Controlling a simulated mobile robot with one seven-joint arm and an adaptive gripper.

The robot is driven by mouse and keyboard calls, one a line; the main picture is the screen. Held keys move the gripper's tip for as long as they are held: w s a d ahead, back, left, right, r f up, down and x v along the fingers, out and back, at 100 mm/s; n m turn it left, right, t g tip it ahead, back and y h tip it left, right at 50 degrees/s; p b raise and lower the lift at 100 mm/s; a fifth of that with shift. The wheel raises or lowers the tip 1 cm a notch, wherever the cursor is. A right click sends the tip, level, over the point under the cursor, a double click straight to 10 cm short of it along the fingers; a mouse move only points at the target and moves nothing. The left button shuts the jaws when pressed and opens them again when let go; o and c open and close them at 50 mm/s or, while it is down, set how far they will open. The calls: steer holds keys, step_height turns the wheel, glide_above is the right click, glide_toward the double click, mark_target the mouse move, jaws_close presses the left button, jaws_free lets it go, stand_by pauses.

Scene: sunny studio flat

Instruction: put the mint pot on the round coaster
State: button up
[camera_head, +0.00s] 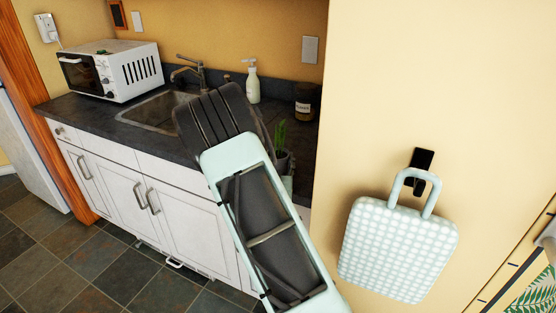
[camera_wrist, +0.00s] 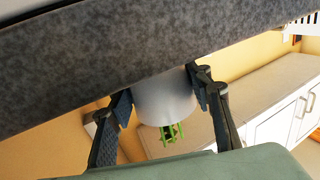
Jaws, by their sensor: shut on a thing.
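In the wrist view the fingers of my gripper (camera_wrist: 163,98) are closed on both sides of a smooth whitish pot, the mint pot (camera_wrist: 166,108). Green sprigs show below it in the picture, at its end away from the dark speckled surface. Whether the pot touches that surface is unclear. In the head view my arm hides the gripper. A green plant (camera_head: 280,136) in a grey pot shows just right of the arm, at the counter's right end; I cannot tell if it is the held one. I do not make out the round coaster.
The dark counter (camera_head: 92,112) carries a white microwave (camera_head: 112,72) at left, a sink (camera_head: 155,110), a soap bottle (camera_head: 252,82) and a dark jar (camera_head: 305,102). A dotted bag (camera_head: 398,248) hangs on the wall at right. Floor is clear at lower left.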

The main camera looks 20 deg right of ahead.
steer(key=shift+f, duration=0.15)
steer(key=o, duration=0.9)
steer(key=shift+b, duration=0.35)
steer(key=shift+c, duration=0.2)
steer(key=o, duration=0.5)
steer(key=shift+c, duration=0.2)
